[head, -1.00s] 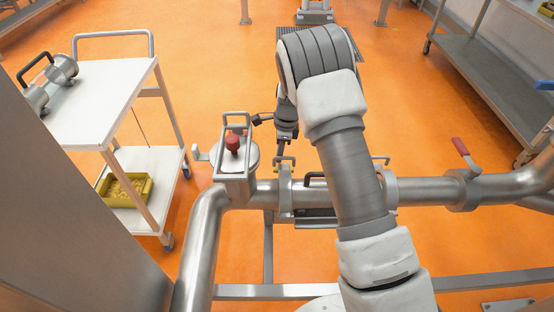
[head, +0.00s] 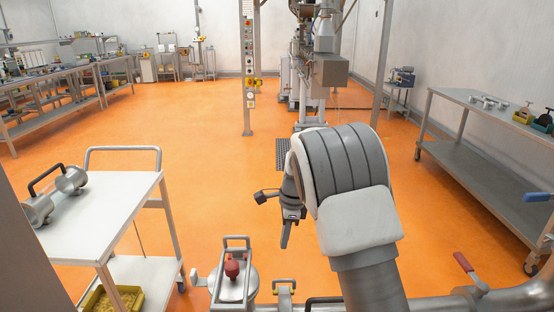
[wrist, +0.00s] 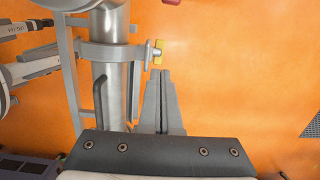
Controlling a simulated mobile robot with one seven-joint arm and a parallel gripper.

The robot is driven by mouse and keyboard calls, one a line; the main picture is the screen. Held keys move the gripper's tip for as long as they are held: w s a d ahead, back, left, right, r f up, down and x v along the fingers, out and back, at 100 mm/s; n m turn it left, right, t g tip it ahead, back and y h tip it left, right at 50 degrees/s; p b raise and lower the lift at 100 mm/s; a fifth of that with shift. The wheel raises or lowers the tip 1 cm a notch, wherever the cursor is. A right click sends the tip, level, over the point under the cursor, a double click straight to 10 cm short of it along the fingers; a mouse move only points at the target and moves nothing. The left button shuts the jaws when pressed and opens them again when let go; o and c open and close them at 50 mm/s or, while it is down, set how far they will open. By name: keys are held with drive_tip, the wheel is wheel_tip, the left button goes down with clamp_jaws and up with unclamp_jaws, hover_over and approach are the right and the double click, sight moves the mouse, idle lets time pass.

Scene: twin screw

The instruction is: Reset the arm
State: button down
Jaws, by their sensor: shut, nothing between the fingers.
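My arm reaches forward from the lower right of the head view, its rounded grey and white joint standing in front of the scene. My gripper (head: 285,243) hangs fingers down to the left of that joint. In the wrist view its two grey fingers (wrist: 164,74) lie side by side, shut and empty. They appear beside a vertical steel pipe (wrist: 111,70) with a clamp (wrist: 100,53) around it. A small yellow-tipped part (wrist: 157,50) shows just beyond the fingertips; I cannot tell the gap.
A steel vessel with a red knob (head: 232,268) stands below left of my gripper. A white cart (head: 115,205) is at the left, with a yellow bin (head: 112,302) on its lower shelf. A grey bench (head: 475,160) stands right. Open orange floor (head: 190,110) lies ahead.

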drive_tip(key=s+d+r+n+t+p, duration=0.1)
drive_tip(key=s+d+r+n+p, duration=0.2)
drive_tip(key=s+r, duration=0.6)
drive_tip(key=s+d+r+n+t+p, duration=0.1)
drive_tip(key=s+d+r+n, duration=0.4)
drive_tip(key=r, duration=0.7)
drive_tip(key=s+d+r+n+t+p, duration=0.1)
drive_tip(key=s+n, duration=0.3)
drive_tip(key=s, duration=0.5)
drive_tip(key=s+d+r+n+t+h+p, duration=0.1)
drive_tip(key=s+r+n, duration=0.3)
drive_tip(key=s, duration=0.5)
drive_tip(key=shift+s+d+r+n+t+p, duration=0.3)
drive_tip(key=shift+d+n+t+p, duration=0.45)
drive_tip(key=shift+p, duration=0.15)
drive_tip(key=shift+f, duration=0.1)
